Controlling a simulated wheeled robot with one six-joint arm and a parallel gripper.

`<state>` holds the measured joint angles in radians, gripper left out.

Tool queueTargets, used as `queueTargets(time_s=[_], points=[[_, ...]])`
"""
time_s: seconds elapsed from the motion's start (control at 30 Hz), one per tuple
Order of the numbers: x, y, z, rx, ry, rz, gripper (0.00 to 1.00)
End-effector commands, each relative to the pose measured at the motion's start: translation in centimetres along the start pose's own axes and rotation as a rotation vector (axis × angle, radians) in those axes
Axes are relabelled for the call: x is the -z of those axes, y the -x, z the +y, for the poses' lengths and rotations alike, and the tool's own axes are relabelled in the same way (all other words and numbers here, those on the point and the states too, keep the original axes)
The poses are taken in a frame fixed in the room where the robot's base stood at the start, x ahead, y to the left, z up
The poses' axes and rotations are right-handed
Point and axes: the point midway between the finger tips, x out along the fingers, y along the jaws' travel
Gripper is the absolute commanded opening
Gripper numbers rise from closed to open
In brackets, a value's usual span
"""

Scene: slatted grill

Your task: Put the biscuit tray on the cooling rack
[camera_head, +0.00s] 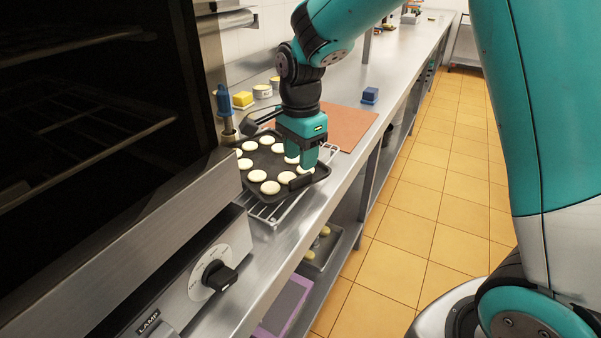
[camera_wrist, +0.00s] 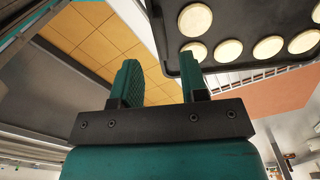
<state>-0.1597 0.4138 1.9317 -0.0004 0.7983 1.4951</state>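The dark biscuit tray (camera_head: 284,190) holds several round pale biscuits and sits over the wire cooling rack (camera_head: 268,212) on the steel counter. Rack wires show past its near and right edges; whether it rests flat on them I cannot tell. The tray also shows in the wrist view (camera_wrist: 245,22), with rack wires (camera_wrist: 240,78) beside it. My gripper (camera_head: 308,160) is at the tray's right side. In the wrist view its two fingers (camera_wrist: 160,80) stand apart, with a clear gap. The right finger overlaps the tray's rim in the picture; whether they touch is unclear.
An oven with a dark open interior (camera_head: 90,100) stands at the left. An orange-brown board (camera_head: 350,125) lies behind the rack, with a blue block (camera_head: 370,94) near it. Small tins (camera_head: 262,91) stand by the wall. The tiled floor (camera_head: 400,220) is clear at right.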

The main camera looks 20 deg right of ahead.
Motion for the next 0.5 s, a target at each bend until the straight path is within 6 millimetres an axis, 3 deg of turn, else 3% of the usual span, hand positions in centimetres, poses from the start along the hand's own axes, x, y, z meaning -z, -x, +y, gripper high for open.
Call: queueTargets(time_s=[0.2,0.37,0.5], points=[[0.0,4.2,-0.1,0.003,0.0,0.0,0.4],[-0.1,5.7,0.1,0.003,0.015,-0.002,0.4],[-1.9,7.0,2.5,0.028,0.254,-0.031,0.4]])
